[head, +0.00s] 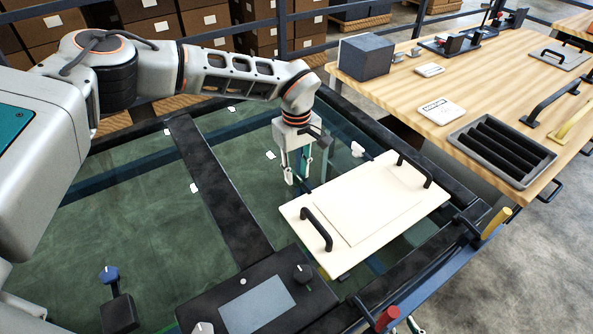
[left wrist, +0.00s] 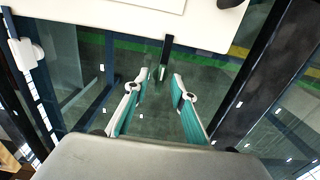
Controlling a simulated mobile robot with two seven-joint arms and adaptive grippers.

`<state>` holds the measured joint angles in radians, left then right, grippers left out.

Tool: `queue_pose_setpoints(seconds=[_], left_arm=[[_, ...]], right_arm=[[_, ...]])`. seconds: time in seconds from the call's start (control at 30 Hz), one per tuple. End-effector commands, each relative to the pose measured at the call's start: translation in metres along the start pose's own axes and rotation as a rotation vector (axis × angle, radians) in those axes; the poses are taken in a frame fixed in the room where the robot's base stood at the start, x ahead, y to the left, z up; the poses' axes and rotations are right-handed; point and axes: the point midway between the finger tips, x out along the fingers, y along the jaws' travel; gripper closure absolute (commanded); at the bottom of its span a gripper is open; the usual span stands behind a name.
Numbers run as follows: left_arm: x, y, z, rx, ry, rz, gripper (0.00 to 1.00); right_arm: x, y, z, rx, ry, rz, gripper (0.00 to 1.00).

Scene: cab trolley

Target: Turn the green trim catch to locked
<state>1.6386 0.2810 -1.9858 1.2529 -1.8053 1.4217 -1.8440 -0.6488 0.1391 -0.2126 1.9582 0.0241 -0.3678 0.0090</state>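My left gripper (head: 296,178) points down by the far left edge of a cream panel (head: 292,212), open, with nothing seen between its fingers. In the left wrist view its teal-padded fingers (left wrist: 162,90) are apart. A short dark bar (left wrist: 165,50) reaches out from the panel's edge towards the gap between the fingertips. Its end looks pale or greenish. I cannot tell for sure that this is the green trim catch, and no other clearly green catch shows. White and teal tips at the bottom edge of the head view (head: 412,325) look like my right gripper, mostly out of frame.
The panel has two black handles (head: 316,229). A white knob (head: 357,149) stands at its far edge. A red knob (head: 388,318) and a yellow knob (head: 497,222) sit along the dark frame. A console (head: 258,304) is in front; a wooden bench (head: 462,95) stands right.

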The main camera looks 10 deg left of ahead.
Motion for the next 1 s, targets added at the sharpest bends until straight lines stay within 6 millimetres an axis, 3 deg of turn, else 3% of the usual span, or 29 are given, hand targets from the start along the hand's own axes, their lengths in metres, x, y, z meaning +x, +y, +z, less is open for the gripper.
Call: queue_pose_setpoints(seconds=[0.2,0.33,0.7,1.0], left_arm=[[-0.001,0.0,0.0,-0.001,0.0,-0.001,0.75],[-0.012,0.0,-0.001,-0.001,0.001,0.001,0.75],[-0.084,0.0,-0.001,0.0,0.002,0.001,0.75],[-0.117,0.0,0.0,0.0,0.0,-0.001,0.75]], right_arm=[[-0.001,0.002,0.0,-0.003,0.0,0.002,0.74],[-0.001,0.001,-0.001,-0.002,0.002,0.001,0.74],[0.0,0.001,-0.002,-0.001,0.003,0.001,0.74],[0.0,0.001,-0.002,0.0,0.004,0.001,0.74]])
